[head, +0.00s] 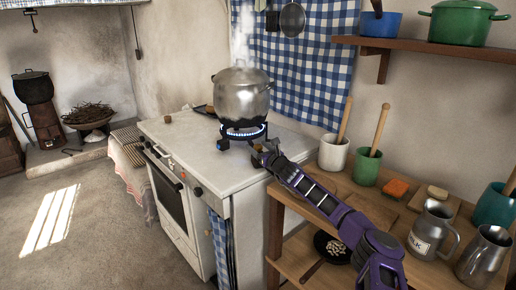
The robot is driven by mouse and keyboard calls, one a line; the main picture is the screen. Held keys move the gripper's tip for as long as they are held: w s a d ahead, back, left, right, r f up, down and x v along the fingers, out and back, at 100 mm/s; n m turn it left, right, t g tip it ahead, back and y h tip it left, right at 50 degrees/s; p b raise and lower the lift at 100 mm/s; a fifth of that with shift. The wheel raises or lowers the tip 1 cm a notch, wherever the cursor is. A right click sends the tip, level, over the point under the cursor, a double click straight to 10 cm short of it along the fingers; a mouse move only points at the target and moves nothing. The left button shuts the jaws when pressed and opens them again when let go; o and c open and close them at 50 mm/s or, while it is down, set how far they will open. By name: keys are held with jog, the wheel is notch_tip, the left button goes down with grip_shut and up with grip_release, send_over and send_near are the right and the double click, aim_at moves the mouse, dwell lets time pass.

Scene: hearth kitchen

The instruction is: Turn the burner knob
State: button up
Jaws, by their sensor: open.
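A lit gas burner (225,131) with a ring of blue flame sits on the white stove top. A large steaming silver pot (241,92) stands on it. My gripper (257,150) is open, low over the stove top at the burner's front right. A small brass-coloured part shows by the fingers; I cannot tell whether it is the burner knob or whether the fingers touch it. Small dark knobs (197,191) are on the stove's front panel, away from my gripper.
The white stove (185,135) has an oven door. To its right, a wooden shelf unit (275,232) holds a white crock (331,153), a green crock (366,168), an orange sponge (396,188) and a milk jug (429,232). The left floor is clear.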

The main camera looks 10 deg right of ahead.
grip_shut()
jog(key=shift+a+r+n+g+y+p, duration=0.1)
jog(key=shift+a+n+g+y+p, duration=0.25)
jog(key=shift+y+p, duration=0.45)
jog(key=shift+d+f+n+g+y+p, duration=0.1)
jog(key=shift+f+n+g+y+p, duration=0.35)
jog(key=shift+n+y, duration=0.4)
jog(key=y+b, duration=0.1)
jog(key=b, duration=0.1)
jog(key=n+g+y+b, duration=0.1)
jog(key=shift+d+f+n+b, duration=0.1)
jog(key=shift+f+n+b, duration=0.15)
jog(key=shift+n+b, duration=0.1)
jog(key=shift+r+n+g+y+b, duration=0.25)
jog(key=shift+r+g+y+b, duration=0.2)
jog(key=shift+g+b, duration=0.1)
grip_release()
jog(key=shift+d+r, duration=0.1)
